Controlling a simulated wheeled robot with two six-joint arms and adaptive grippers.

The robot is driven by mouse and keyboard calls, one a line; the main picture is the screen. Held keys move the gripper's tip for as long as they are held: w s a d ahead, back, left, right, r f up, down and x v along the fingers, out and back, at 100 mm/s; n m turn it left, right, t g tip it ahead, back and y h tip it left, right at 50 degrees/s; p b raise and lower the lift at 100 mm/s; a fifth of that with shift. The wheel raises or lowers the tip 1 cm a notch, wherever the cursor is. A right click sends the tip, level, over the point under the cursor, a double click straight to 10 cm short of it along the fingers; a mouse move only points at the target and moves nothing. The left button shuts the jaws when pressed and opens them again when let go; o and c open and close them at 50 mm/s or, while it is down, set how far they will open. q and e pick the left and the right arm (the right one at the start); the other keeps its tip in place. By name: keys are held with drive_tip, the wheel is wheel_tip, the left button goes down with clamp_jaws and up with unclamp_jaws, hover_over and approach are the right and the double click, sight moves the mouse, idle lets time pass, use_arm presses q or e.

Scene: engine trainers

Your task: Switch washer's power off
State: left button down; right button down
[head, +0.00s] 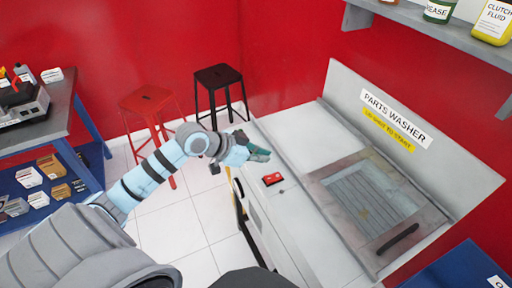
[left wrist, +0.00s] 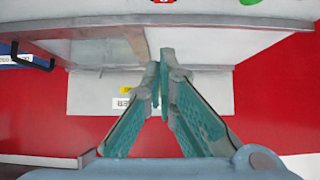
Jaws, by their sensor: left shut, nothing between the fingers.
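The parts washer (head: 300,130) is a pale grey cabinet along the red wall, with a "PARTS WASHER" sign (head: 396,117) on its back panel. A small red switch box (head: 272,179) sits on its top near the front edge. My left gripper (head: 262,153) is above the washer's front edge, beyond the switch box in the head view and apart from it. Its teal fingers meet at the tips in the left wrist view (left wrist: 160,62), with nothing between them. A red and green bit of the switch shows at that view's top edge. My right gripper is not in view.
The washer's windowed lid (head: 330,180) has a dark handle (head: 398,238). A red stool (head: 147,100) and a black stool (head: 218,75) stand behind my left arm. A workbench (head: 58,115) is at left, and a shelf with bottles (head: 440,30) is at upper right.

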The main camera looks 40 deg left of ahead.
use_arm(q)
drive_tip(key=v, duration=0.3)
drive_tip(key=shift+w+d+r, duration=0.1)
drive_tip(key=shift+r, duration=0.3)
